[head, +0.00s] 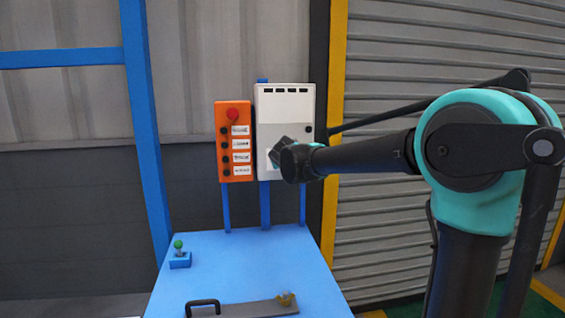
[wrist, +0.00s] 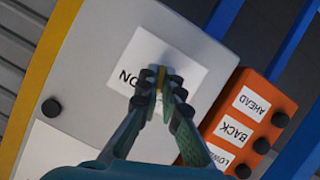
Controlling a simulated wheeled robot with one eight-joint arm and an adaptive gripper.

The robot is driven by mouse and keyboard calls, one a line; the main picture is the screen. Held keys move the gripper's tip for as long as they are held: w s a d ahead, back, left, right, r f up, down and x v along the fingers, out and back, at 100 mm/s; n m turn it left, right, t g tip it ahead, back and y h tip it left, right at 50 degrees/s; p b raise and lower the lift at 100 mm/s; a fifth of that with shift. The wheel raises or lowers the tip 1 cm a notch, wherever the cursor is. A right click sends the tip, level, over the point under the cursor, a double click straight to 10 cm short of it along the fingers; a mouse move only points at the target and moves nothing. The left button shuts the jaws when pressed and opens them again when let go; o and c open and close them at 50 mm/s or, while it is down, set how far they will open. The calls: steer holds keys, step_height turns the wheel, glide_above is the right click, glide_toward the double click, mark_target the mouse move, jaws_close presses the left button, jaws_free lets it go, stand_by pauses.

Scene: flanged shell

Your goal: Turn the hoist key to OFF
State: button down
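The hoist key (wrist: 160,75) is a small brass-coloured piece on a white label (wrist: 145,50) on the face of the pale control box (wrist: 95,75). The word ON shows on the label to the left of the key; no OFF marking is readable. My gripper (wrist: 160,82) has its two dark fingertips on either side of the key, seemingly touching it. In the head view, the white control box (head: 287,110) stands behind the table, and my gripper (head: 279,150) is at its lower front, hiding the key.
An orange button panel (head: 237,140) with a red button (head: 232,114) is left of the box; its labels, AHEAD and BACK, show in the wrist view.

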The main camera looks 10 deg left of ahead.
steer(key=n+t+h, duration=0.1)
steer(key=n+h, duration=0.1)
steer(key=n, duration=0.1)
steer(key=shift+a+f, duration=0.1)
steer(key=shift+n, duration=0.3)
stand_by(0.3)
steer(key=c, duration=1.7)
jaws_free()
steer(key=shift+s, duration=0.15)
steer(key=v, duration=1.1)
steer(key=shift+s, duration=0.45)
